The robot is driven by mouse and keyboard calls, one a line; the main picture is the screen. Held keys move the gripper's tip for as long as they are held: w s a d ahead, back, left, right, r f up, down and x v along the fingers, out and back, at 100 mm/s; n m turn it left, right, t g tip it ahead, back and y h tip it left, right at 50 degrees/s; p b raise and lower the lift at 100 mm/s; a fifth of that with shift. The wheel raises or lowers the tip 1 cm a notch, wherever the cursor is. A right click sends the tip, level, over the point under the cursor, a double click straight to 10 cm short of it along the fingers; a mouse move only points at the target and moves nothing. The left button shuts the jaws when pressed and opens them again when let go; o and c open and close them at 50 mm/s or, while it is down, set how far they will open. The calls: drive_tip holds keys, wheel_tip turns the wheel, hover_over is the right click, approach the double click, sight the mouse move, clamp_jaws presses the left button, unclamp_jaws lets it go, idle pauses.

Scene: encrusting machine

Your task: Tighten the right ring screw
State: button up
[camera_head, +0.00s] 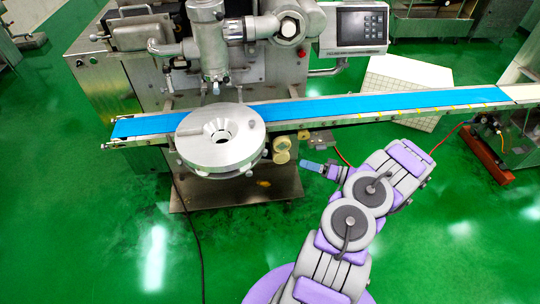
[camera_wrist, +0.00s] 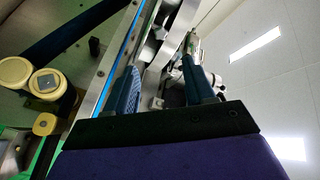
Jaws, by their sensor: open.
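The encrusting machine (camera_head: 270,72) stands at the back with a round metal disc (camera_head: 190,148) at its front. Small metal fittings show on the disc's lower rim, one at its lower right (camera_head: 249,172); I cannot tell which is the right ring screw. My gripper (camera_head: 309,165) is to the right of the disc, apart from it, below the conveyor. In the wrist view, the two blue fingers of my gripper (camera_wrist: 162,88) stand apart with nothing held between them. No ring screw can be made out clearly in the wrist view.
A blue conveyor belt (camera_head: 355,105) runs across the machine behind the disc. Cream round knobs (camera_head: 282,144) sit between the disc and my gripper; they also show at left in the wrist view (camera_wrist: 47,82). A control panel (camera_head: 361,27) stands upper right.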

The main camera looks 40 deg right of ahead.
sight(267, 153)
drive_tip(key=b+x, duration=0.2)
drive_tip(key=x, duration=1.1)
drive_tip(key=shift+w+a, duration=0.2)
drive_tip(key=shift+a, duration=0.05)
drive_tip(key=shift+w, duration=0.35)
drive_tip(key=shift+a, duration=0.1)
drive_tip(key=shift+c, duration=1.4)
clamp_jaws()
